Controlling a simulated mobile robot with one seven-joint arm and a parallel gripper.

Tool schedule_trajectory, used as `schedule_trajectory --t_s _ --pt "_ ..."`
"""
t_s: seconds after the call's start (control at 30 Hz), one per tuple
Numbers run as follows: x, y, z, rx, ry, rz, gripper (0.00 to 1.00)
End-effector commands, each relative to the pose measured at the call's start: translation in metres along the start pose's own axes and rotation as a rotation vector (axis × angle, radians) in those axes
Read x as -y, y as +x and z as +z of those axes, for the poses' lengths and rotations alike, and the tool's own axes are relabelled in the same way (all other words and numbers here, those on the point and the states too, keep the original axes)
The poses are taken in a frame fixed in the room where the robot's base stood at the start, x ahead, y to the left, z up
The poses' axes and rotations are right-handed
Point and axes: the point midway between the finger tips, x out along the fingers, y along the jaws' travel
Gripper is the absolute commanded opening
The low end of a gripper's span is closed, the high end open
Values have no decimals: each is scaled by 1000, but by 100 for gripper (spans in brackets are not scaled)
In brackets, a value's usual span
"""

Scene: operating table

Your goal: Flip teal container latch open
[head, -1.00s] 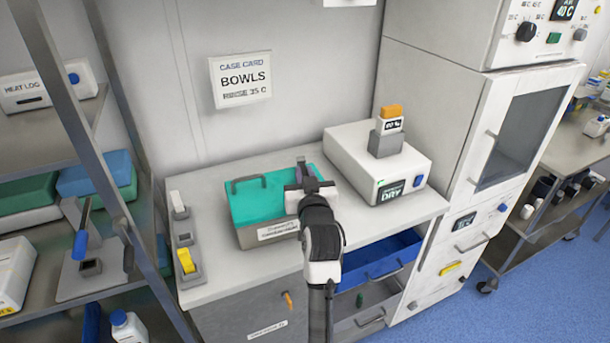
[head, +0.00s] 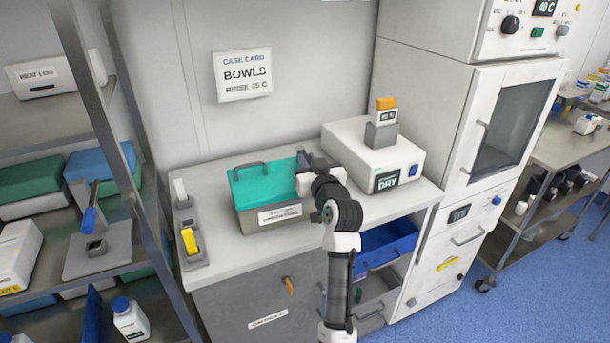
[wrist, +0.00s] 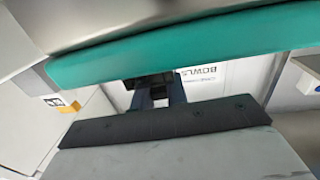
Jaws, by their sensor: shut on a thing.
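The teal container (head: 258,186) sits on the white counter, with a teal inside, a grey front bearing a label, and a handle (head: 250,167) at its back left. My gripper (head: 303,160) is at the container's right end, shut on what appears to be its latch. The latch itself is hidden behind my gripper in the head view. In the wrist view, the teal edge (wrist: 190,45) crosses close in front of the camera. Dark parts (wrist: 155,88) show just below it; I cannot tell gripper from latch there.
A white dryer box (head: 372,155) with a grey holder on top stands right of the container. Grey holders (head: 190,243) with a yellow item stand at the left.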

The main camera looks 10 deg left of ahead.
Motion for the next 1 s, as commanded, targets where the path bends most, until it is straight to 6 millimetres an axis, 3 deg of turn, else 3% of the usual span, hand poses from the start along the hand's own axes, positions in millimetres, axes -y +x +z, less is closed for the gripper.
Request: schedule_trajectory --t_s 0.5,0.53,0.7,1.0 --pt "-4 -1 0 -1 -2 -67 0" --pt "-4 -1 0 -1 -3 -67 16" --pt "-4 -1 -1 -3 -3 -66 36" --pt "-4 -3 -1 -5 -3 -66 36"
